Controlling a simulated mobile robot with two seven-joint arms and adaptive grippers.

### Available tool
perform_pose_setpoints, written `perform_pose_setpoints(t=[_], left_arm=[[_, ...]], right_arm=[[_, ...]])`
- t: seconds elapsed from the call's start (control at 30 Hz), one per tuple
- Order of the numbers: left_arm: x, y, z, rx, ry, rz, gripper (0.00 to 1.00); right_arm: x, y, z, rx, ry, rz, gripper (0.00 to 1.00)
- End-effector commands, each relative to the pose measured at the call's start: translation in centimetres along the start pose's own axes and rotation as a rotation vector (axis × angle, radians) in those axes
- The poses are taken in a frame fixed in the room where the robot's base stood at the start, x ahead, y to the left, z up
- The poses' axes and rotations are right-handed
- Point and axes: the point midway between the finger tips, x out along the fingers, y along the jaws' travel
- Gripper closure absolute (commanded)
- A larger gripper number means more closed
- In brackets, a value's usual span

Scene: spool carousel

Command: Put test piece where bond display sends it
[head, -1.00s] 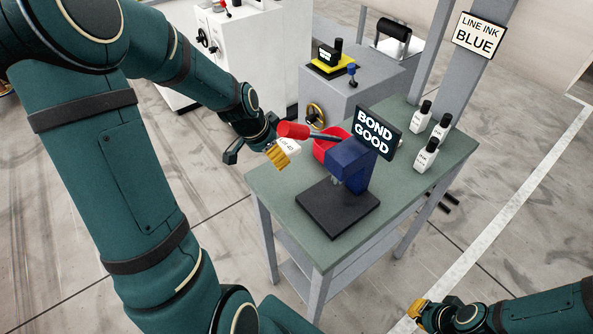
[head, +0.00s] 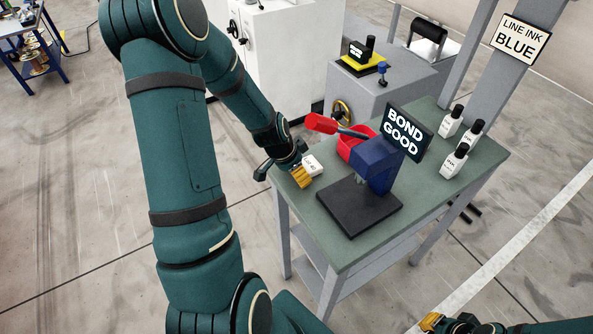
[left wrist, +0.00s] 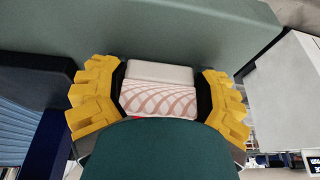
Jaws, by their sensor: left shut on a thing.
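In the left wrist view the piece (left wrist: 160,97) shows pink crosshatching between the yellow fingers. The bond display (head: 409,132) reads "BOND GOOD" above the blue press (head: 366,165), which has a black base and a red-handled lever (head: 322,123). A red bin (head: 357,148) stands behind the press, partly hidden. My right gripper (head: 432,321) is cut off at the bottom edge.
Three white bottles with black caps (head: 454,161) stand on the table (head: 447,192). A sign (head: 520,39) reads "LINE INK BLUE". Behind are a grey cabinet (head: 385,88) with a yellow-based device (head: 361,62) and a white machine (head: 285,50). The table's near right top is bare.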

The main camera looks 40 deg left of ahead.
Motion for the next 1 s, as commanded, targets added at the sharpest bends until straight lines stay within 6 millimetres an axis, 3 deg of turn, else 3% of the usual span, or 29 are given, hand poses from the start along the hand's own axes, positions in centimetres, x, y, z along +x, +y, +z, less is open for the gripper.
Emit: perform_pose_setpoints(t=[0.3,0.33,0.4,0.77,1.0], left_arm=[[0.3,0.0,0.1,0.001,0.001,-0.001,0.73],[0.3,0.0,0.1,0.001,0.001,0.000,0.23],[0.2,0.0,0.0,0.001,0.001,0.000,0.00],[-0.2,0.0,-0.1,0.001,0.000,0.000,0.00],[-4.2,-0.1,-0.2,0.000,0.004,-0.006,0.00]], right_arm=[[0.4,0.2,0.2,-0.001,-0.003,0.000,1.00],[0.4,0.1,0.2,-0.001,-0.004,0.000,1.00],[0.3,0.1,0.2,-0.001,-0.004,0.000,1.00],[-0.1,-0.1,0.0,0.000,0.000,0.000,1.00],[-0.5,-0.2,-0.2,0.001,0.005,0.000,1.00]])
